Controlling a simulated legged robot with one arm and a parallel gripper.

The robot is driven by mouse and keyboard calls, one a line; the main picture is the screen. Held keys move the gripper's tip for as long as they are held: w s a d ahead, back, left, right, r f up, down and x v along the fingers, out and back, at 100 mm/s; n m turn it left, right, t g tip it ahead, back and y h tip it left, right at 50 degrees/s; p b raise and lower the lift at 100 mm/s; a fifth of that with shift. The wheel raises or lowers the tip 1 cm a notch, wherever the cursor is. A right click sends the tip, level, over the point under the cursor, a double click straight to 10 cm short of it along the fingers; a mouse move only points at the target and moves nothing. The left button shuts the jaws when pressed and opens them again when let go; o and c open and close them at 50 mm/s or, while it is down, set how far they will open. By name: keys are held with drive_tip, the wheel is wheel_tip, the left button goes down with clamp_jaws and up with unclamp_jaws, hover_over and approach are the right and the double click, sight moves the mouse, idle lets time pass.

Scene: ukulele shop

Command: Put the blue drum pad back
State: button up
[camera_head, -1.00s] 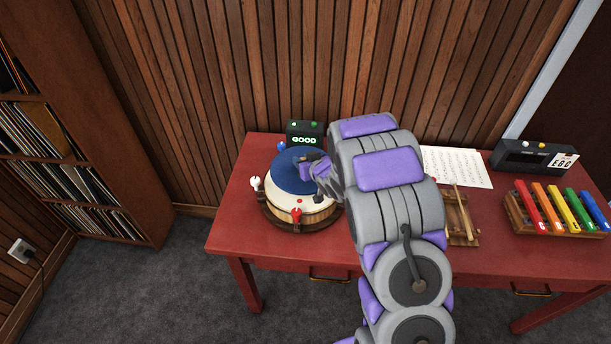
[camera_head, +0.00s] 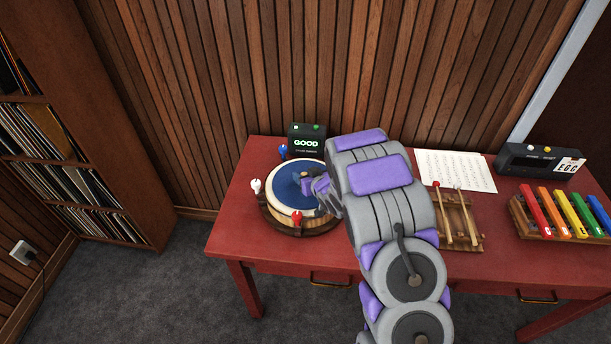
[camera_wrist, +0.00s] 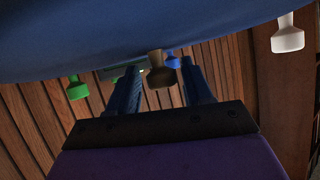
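The round blue drum pad (camera_head: 287,190) lies flat inside the cream rim (camera_head: 283,207) of the drum on the red table. In the wrist view the blue surface (camera_wrist: 120,40) fills the top of the picture. A brownish knob (camera_wrist: 158,72) stands out from it. My gripper (camera_head: 317,187) is over the right part of the pad. Its two fingers (camera_wrist: 162,85) are parted on either side of the knob, with narrow gaps visible. My wrist hides the right edge of the drum. Pegs stand around the drum: blue (camera_head: 283,151), white (camera_head: 256,186), red (camera_head: 297,217) and green (camera_wrist: 77,87).
A black box (camera_head: 306,138) reading GOOD stands behind the drum. Right of my arm are mallets on a wooden rack (camera_head: 455,222), sheet music (camera_head: 455,170), a second black box (camera_head: 538,160) and coloured chime bars (camera_head: 563,210). A record shelf (camera_head: 75,130) stands left.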

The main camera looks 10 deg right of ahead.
drive_tip(key=shift+o, duration=0.4)
drive_tip(key=shift+a, duration=0.4)
drive_tip(key=p+v, duration=0.2)
drive_tip(key=v, duration=1)
drive_tip(key=shift+d, duration=0.1)
drive_tip(key=shift+d+r, duration=0.15)
drive_tip(key=s+d+r+m+g+h, duration=0.2)
drive_tip(key=s+d+r+g+h, duration=0.4)
drive_tip(key=s+r, duration=0.4)
drive_tip(key=s+a+r+g, duration=0.2)
drive_tip(key=s+a, duration=0.1)
drive_tip(key=s, duration=0.7)
drive_tip(key=s+a+r+g+y, duration=0.1)
drive_tip(key=s+a+r+g, duration=0.2)
drive_tip(key=s, duration=0.8)
drive_tip(key=s+a+r+g+y, duration=0.1)
drive_tip(key=s+a+r+g, duration=0.2)
drive_tip(key=s, duration=0.8)
drive_tip(key=shift+a, duration=0.15)
drive_tip(key=shift+s, duration=0.1)
